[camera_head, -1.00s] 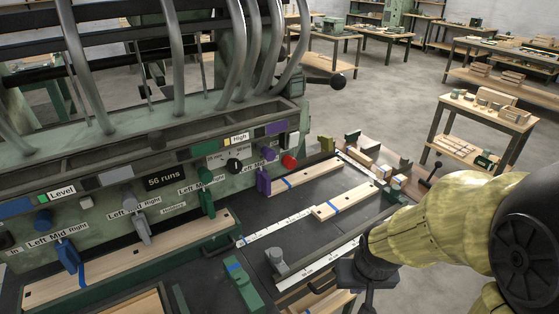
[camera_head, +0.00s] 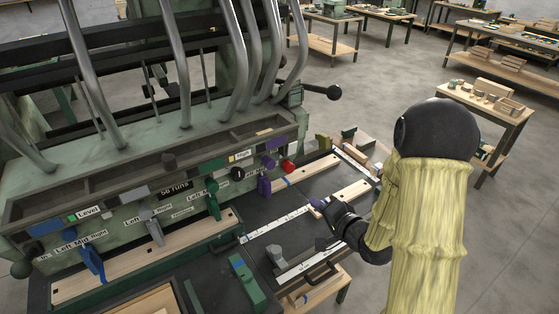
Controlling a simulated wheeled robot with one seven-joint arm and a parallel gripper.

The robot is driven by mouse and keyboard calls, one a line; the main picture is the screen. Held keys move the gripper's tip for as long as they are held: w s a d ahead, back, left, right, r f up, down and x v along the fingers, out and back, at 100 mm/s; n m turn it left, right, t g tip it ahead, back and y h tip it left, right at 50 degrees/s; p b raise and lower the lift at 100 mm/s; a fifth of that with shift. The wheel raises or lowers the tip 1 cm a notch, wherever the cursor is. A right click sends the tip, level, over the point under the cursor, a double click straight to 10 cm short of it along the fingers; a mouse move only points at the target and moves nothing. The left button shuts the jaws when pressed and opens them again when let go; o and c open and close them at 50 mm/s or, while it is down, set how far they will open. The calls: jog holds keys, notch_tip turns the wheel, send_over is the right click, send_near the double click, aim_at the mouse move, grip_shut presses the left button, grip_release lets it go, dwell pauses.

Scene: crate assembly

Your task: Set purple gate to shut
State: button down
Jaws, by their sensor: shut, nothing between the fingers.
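The purple gate lever (camera_head: 264,185) hangs from the front panel of the green machine, at the right end of the row of levers. A purple tag (camera_head: 272,160) sits on the panel above it. Its label is too small to read here. My gripper (camera_head: 318,208) is dark and shut, with nothing in it. It is over the black machine bed, right of and nearer than the purple lever, and apart from it. My yellow-sleeved arm (camera_head: 425,200) comes in from the right.
A green lever (camera_head: 213,198), a grey lever (camera_head: 154,230) and a blue lever (camera_head: 92,262) hang to the left. A red knob (camera_head: 288,166) is right of the purple lever. Wooden boards (camera_head: 345,193) and white rulers lie on the bed. A grey block (camera_head: 276,256) stands near its front.

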aim_at(273, 165)
jog(key=r+y, duration=0.1)
jog(key=a+r+m+y+p, duration=0.1)
jog(key=s+r+m+t+y, duration=0.1)
jog(key=shift+a+r, duration=0.3)
jog(key=shift+r, duration=0.1)
jog(key=p+x, duration=0.6)
jog(key=x, duration=0.8)
jog(key=shift+r, duration=0.15)
